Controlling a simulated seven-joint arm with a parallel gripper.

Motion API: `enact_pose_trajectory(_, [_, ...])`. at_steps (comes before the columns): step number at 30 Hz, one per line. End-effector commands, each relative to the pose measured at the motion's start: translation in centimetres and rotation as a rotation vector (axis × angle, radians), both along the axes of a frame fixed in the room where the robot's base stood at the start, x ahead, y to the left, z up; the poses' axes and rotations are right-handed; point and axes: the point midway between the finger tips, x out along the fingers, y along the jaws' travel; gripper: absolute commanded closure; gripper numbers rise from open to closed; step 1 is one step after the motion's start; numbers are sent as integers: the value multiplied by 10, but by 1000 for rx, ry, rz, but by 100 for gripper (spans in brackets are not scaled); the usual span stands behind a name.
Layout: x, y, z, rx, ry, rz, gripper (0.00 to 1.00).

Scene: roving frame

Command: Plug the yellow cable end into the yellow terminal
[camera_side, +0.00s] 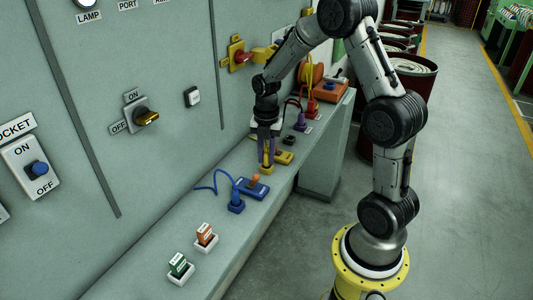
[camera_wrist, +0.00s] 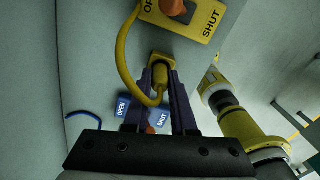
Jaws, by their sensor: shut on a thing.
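My gripper (camera_side: 266,156) points down at the bench, its purple fingers shut on the yellow cable end (camera_wrist: 159,82). The cable end is between the fingers in the wrist view, and the yellow cable (camera_wrist: 122,55) loops left and up from it. The yellow terminal (camera_side: 266,170), a small square block, is right at the fingertips; it also shows in the wrist view (camera_wrist: 161,58). The cable end lines up with the terminal and looks touching or very close. I cannot tell how deep it sits. The fingers hide part of the cable end in the side view.
A yellow OPEN/SHUT switch box (camera_side: 285,157) sits just behind the terminal. A blue plug and socket (camera_side: 236,204) and a blue switch box (camera_side: 252,188) are in front. The cabinet wall (camera_side: 100,170) borders the bench.

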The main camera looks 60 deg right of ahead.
Motion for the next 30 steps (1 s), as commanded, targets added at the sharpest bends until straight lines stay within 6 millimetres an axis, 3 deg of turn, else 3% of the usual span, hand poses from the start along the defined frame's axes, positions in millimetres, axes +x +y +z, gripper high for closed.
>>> enact_pose_trajectory(5, [0, 0, -4, 0, 0, 0, 100])
enact_pose_trajectory(6, [0, 0, -4, 0, 0, 0, 72])
enact_pose_trajectory(12, [0, 0, -4, 0, 0, 0, 41])
enact_pose_trajectory(23, [0, 0, 1, -1, -1, 0, 41])
enact_pose_trajectory(30, [1, -1, 41, -3, -6, 0, 41])
